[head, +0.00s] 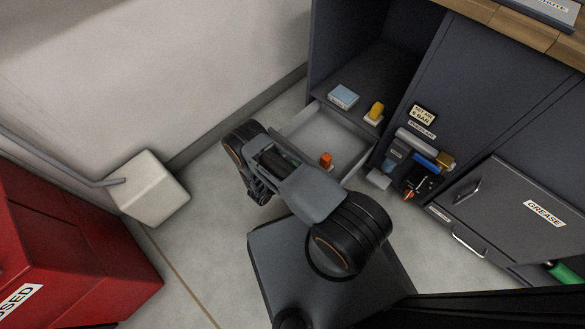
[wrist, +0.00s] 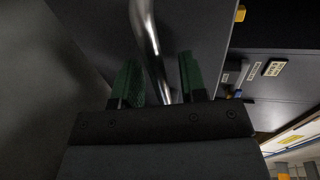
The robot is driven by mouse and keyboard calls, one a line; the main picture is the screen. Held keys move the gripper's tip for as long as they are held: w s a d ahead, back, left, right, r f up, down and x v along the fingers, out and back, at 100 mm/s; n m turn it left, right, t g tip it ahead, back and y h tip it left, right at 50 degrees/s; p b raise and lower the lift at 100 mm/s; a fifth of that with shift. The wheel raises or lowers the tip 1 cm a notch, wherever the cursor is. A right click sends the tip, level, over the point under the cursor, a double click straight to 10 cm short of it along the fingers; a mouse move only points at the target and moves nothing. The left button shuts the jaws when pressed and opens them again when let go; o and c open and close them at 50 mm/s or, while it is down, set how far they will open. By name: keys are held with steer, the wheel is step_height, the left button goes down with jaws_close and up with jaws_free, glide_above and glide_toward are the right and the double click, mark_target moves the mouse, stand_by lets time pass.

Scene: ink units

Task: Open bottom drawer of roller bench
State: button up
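In the head view a drawer (head: 312,128) with a pale interior stands pulled out at the bottom of the dark bench (head: 395,50), below an open compartment. An orange item (head: 326,160) is inside it, and my arm hides its front. In the wrist view a shiny bar handle (wrist: 146,30) runs along a dark front panel (wrist: 195,25). My gripper (wrist: 160,78) has its two green fingers apart, one on each side of the handle, with gaps showing between. I cannot tell how deep the handle sits between them. My gripper's fingertips cannot be made out in the head view.
A blue box (head: 343,96) and a yellow item (head: 375,111) sit in the compartment. A panel labelled GREASE (head: 510,205) is at the right. A red cabinet (head: 75,240) and a pale block (head: 150,190) stand at the left. Bare floor (head: 195,240) lies between.

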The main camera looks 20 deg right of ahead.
steer(key=p+v, duration=0.2)
steer(key=v, duration=1.1)
steer(key=shift+a+p, duration=0.35)
steer(key=shift+p, duration=0.05)
steer(key=shift+s, duration=0.15)
steer(key=w+d+r+m+g+y+p, duration=0.1)
steer(key=r+m+g+y+p, duration=0.15)
steer(key=r+m+p, duration=0.7)
steer(key=w+d+r+m+g+y+p, duration=0.1)
steer(key=w+r+m+g, duration=0.2)
steer(key=r, duration=1.4)
steer(key=d+r+m+g+y+p, duration=0.1)
steer(key=r+m+g+y+p, duration=0.15)
steer(key=r+m+p, duration=0.75)
steer(key=s+d+r+m+t+y+p, duration=0.1)
steer(key=r+m, duration=0.5)
steer(key=r, duration=0.7)
steer(key=s+d+r+m+t+y+p, duration=0.2)
steer(key=s+r+m+y+p, duration=0.2)
steer(key=r, duration=1)
steer(key=s+d+r+m+t+y+p, duration=0.2)
steer(key=s+r+m+p, duration=0.4)
steer(key=r, duration=0.8)
steer(key=shift+s+d+m+y+p, duration=0.25)
steer(key=shift+m+y+p, duration=0.45)
steer(key=shift+m+p, duration=0.35)
steer(key=shift+a+r, duration=0.1)
steer(key=shift+r, duration=0.05)
